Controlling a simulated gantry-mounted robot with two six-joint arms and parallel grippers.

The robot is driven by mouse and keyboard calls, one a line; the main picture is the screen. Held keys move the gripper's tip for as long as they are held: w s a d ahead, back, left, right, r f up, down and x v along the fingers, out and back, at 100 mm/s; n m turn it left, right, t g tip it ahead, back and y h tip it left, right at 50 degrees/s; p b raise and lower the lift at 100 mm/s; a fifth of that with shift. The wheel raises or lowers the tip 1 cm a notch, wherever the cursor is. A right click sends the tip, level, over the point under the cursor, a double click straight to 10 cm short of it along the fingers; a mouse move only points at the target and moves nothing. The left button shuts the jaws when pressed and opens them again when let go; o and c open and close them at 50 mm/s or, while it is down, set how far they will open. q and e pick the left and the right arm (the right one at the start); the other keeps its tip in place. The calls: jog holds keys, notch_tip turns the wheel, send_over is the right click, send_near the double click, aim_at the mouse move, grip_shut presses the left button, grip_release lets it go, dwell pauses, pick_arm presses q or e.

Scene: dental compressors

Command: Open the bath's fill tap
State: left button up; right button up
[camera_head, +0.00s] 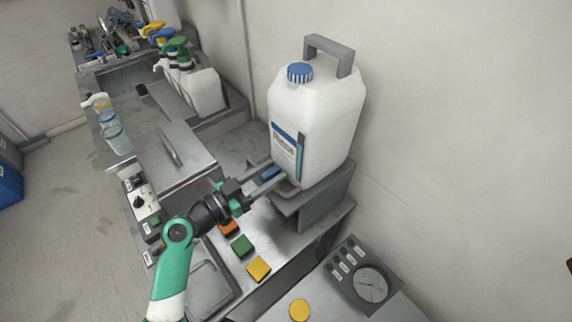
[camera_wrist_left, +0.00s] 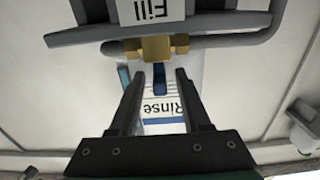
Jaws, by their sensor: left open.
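The fill tap shows in the left wrist view as a brass valve body (camera_wrist_left: 155,47) on a grey pipe, with a blue lever (camera_wrist_left: 160,80) and an upside-down "Fill" label (camera_wrist_left: 157,10) beside it. In the head view the blue lever (camera_head: 271,172) is small, below the white Rinse jug. My left gripper (camera_head: 272,178) reaches in from the left, open, with its fingers pointing at the tap. In the left wrist view the gripper (camera_wrist_left: 160,76) has one finger on each side of the lever, with gaps; contact is not visible. My right gripper is not in view.
The white Rinse jug (camera_head: 315,120) stands on a grey shelf (camera_head: 318,198) close above my left gripper. A steel lidded box (camera_head: 178,160) is to the left. Coloured blocks (camera_head: 243,246) and a gauge panel (camera_head: 362,281) are in front. Spray bottles stand further back.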

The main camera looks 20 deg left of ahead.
pick_arm(q)
jog(key=shift+w+d, duration=0.1)
jog(key=shift+w, duration=0.1)
jog(key=shift+s, duration=0.15)
jog(key=shift+c, duration=0.4)
grip_shut()
